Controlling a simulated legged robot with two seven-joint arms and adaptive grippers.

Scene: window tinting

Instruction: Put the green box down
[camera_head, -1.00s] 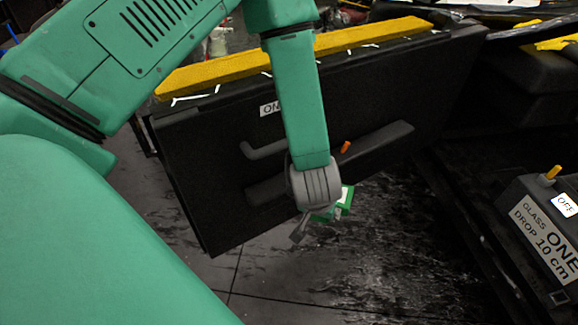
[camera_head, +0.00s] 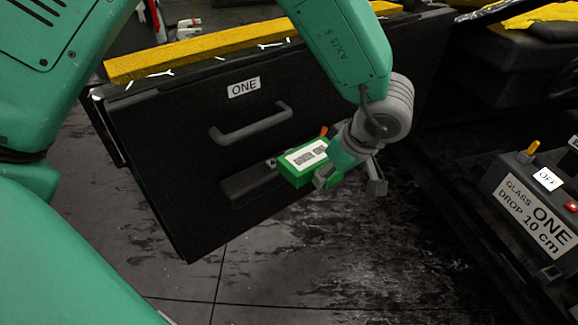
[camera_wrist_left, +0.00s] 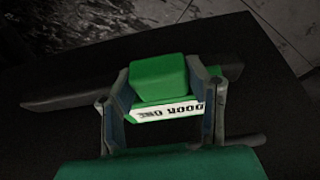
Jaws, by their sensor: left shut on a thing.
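The green box (camera_head: 297,174) has a white label with dark print on its top face. My left gripper (camera_head: 322,176) is shut on it and holds it in front of the black door panel, near the dark armrest ledge. I cannot tell whether the box touches the ledge. In the left wrist view the green box (camera_wrist_left: 160,82) sits between the two fingers of my left gripper (camera_wrist_left: 163,95), its label facing the camera. My right gripper is not in view.
The black door panel (camera_head: 170,150) carries a "ONE" sign (camera_head: 244,87), a grey handle (camera_head: 252,124) and the ledge (camera_head: 240,190). A yellow strip (camera_head: 200,50) runs along its top. A control box (camera_head: 530,205) with "GLASS ONE DROP 10 cm" stands at right. The dark floor below is clear.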

